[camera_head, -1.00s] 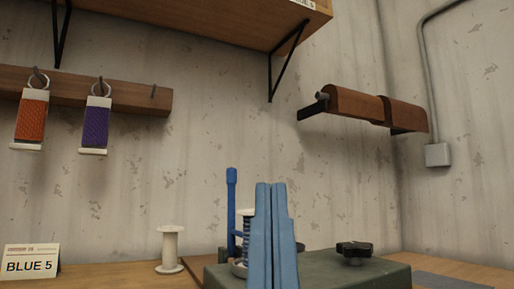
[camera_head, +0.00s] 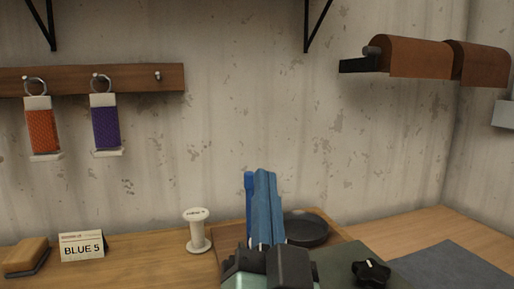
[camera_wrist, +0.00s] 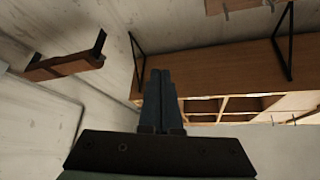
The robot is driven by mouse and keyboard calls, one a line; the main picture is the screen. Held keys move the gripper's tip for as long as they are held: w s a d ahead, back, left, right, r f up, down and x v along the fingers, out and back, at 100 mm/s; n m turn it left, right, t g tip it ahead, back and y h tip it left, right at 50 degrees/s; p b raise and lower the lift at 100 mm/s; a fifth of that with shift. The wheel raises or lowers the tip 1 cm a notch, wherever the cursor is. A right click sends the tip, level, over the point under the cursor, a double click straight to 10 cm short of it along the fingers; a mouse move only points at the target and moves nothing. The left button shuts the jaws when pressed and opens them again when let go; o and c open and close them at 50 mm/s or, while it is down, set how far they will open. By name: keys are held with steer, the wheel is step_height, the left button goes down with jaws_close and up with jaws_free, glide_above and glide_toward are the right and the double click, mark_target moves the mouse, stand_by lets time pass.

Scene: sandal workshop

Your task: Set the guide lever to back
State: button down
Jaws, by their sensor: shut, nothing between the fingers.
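The guide lever (camera_head: 249,187) is an upright blue bar in the head view, seen just left of my fingers. Its lower part is hidden behind my gripper. My gripper (camera_head: 263,174) points upward with its blue fingers together and nothing between them. It overlaps the lever in the picture, and I cannot tell whether they touch. In the wrist view my gripper (camera_wrist: 160,75) is also shut, and the lever does not show there.
A green-grey block with a black knob (camera_head: 371,272) is at the lower right. A dark round dish (camera_head: 306,230) lies behind my gripper. A white spool (camera_head: 197,232) and a "BLUE 5" card (camera_head: 81,246) stand left. A wall rack (camera_head: 415,60) holds brown pieces.

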steer(key=shift+w+d+f+m+g+h+p, duration=0.25)
steer(key=shift+f+m+g+p, duration=0.7)
steer(key=shift+m+p, duration=2.35)
steer(key=shift+d+f+m+g+h+p, duration=0.25)
steer(key=shift+f+m+g+p, duration=0.7)
steer(key=shift+p, duration=4.4)
steer(key=shift+w+d+f+m+g+h+p, duration=0.15)
steer(key=shift+d+f+m+g+p, duration=0.55)
steer(key=shift+m+p, duration=2.65)
steer(key=shift+a+n+g+p, duration=0.3)
steer(key=shift+n+g+p, duration=0.1)
steer(key=shift+n+p, duration=0.65)
steer(key=w+a+p, duration=0.3)
steer(key=w+p, duration=0.1)
steer(key=w, duration=0.8)
steer(key=shift+w+f+p, duration=0.2)
steer(key=shift+w+p, duration=0.15)
steer(key=shift+w, duration=0.05)
